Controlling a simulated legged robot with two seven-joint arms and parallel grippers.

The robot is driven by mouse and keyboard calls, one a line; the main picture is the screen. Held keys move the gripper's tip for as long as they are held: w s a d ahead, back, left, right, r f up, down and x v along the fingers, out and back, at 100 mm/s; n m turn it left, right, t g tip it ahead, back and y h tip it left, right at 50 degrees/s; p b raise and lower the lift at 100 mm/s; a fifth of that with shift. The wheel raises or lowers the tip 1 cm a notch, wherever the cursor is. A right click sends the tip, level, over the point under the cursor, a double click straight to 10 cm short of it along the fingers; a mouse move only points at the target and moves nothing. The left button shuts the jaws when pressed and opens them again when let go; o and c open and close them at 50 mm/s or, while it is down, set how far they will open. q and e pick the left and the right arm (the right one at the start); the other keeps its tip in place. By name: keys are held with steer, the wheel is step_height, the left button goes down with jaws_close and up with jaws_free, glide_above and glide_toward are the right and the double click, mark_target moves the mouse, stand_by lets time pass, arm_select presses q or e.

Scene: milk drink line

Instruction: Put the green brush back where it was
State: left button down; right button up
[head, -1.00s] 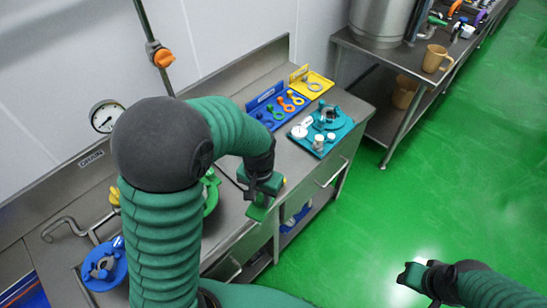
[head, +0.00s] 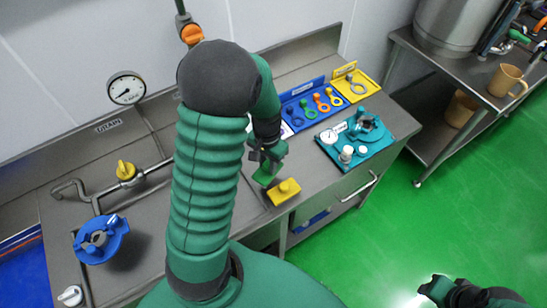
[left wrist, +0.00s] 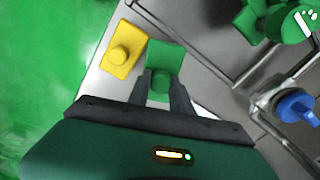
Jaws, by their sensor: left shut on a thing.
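My left gripper (head: 267,160) is shut on the green brush (head: 266,175), a small green block with a raised grip. In the left wrist view the green brush (left wrist: 165,58) sits between the two fingers (left wrist: 163,90). It is over the steel counter, just left of and behind a yellow brush (head: 285,191). That yellow block with a round knob lies near the counter's front edge; it also shows in the left wrist view (left wrist: 122,50). I cannot tell whether the green brush touches the counter. My right gripper (head: 436,288) is at the lower right over the floor, its fingers unclear.
Behind stand a blue rack (head: 311,105) of coloured rings and a yellow tray (head: 355,86). A teal tray (head: 330,152) with fittings is to the right. A blue clamp fitting (head: 100,240) is at left. Bare counter lies between the yellow brush and the racks.

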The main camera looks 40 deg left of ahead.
arm_select(q)
steer(key=w+a, duration=0.2)
steer(key=w, duration=0.1)
steer(key=shift+f, duration=0.2)
steer(key=f, duration=0.1)
steer(key=f+p, duration=0.1)
steer(key=f, duration=0.1)
steer(key=shift+w+a, duration=0.1)
steer(key=shift+a, duration=0.1)
steer(key=shift+w+d+f, duration=0.1)
steer(key=shift+d+f, duration=0.05)
steer(key=shift+f, duration=0.1)
steer(key=shift+d, duration=0.25)
steer(key=c, duration=1.6)
jaws_free()
steer(key=o, duration=0.4)
steer(key=shift+a+f, duration=0.15)
steer(key=shift+a, duration=0.1)
